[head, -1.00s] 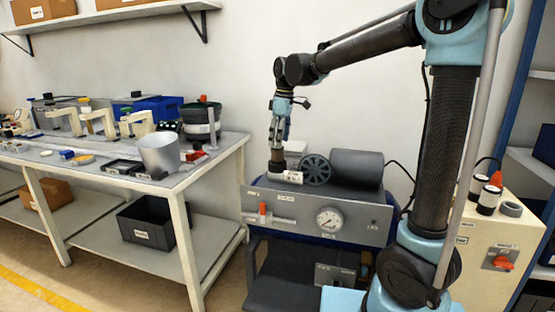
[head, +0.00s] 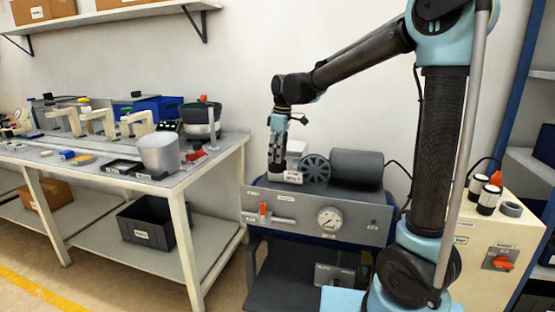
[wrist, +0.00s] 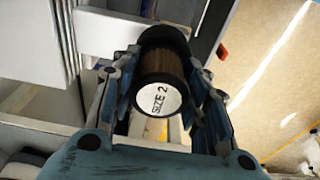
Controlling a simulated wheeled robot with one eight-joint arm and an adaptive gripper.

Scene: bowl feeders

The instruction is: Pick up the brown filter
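The brown filter (wrist: 160,80) stands upright, with brown pleats, black end caps and a white top label reading "SIZE 2". In the wrist view it is between the two fingers of my gripper (wrist: 162,72). The fingers lie close along both sides of it, but I cannot tell whether they press on it. In the head view my gripper (head: 277,155) points down at the left end of the grey machine's top (head: 345,207). The filter is mostly hidden by the fingers there.
A dark ribbed wheel (head: 316,171) and a grey cylinder (head: 357,169) are just right of my gripper. The machine's front has a gauge (head: 330,219). A workbench (head: 215,163) with a metal cup (head: 159,154) and feeder bowls stands left.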

